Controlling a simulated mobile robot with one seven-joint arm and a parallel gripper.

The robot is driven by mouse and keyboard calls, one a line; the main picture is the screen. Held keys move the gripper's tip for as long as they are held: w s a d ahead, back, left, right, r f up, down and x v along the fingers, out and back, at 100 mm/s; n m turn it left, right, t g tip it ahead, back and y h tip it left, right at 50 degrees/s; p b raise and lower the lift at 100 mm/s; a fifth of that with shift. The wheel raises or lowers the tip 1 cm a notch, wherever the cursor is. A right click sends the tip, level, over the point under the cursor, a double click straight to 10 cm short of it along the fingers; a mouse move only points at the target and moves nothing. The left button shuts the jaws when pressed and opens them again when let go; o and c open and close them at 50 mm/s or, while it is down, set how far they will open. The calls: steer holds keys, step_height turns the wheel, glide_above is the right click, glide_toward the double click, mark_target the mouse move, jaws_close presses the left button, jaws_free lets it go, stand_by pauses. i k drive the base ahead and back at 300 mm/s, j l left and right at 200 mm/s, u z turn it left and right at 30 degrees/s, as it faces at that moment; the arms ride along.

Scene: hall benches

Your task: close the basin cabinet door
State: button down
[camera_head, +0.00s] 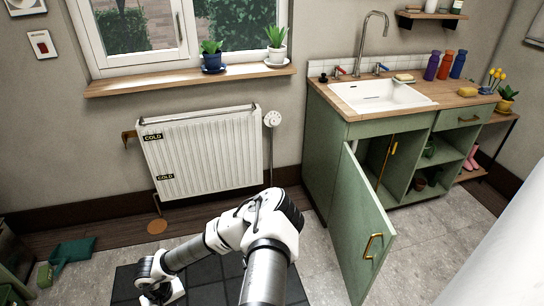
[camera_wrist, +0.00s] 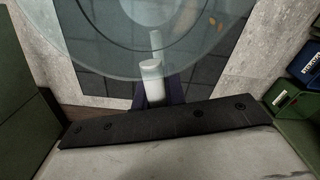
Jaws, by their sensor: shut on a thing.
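The green basin cabinet door (camera_head: 365,228) stands wide open, swung out from the cabinet (camera_head: 325,150) under the basin. Its brass handle (camera_head: 373,246) is near the free edge. My gripper (camera_wrist: 154,93) appears in the wrist view as dark jaws, shut on the pale stem (camera_wrist: 152,72) of a large translucent round thing (camera_wrist: 100,35). What this thing is, I cannot tell. In the head view my arm bends down to the lower left, well away from the door; the bottom edge cuts off its end.
The white basin (camera_head: 382,96) is set in the wooden counter (camera_head: 350,112). A radiator (camera_head: 205,150) is on the wall left of the cabinet. A dark mat (camera_head: 205,295) lies under my arm. Green crates (camera_wrist: 292,92) stand at right in the wrist view. Grey floor left of the door is clear.

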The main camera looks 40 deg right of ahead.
mark_target(363, 236)
steer(key=z, duration=1.15)
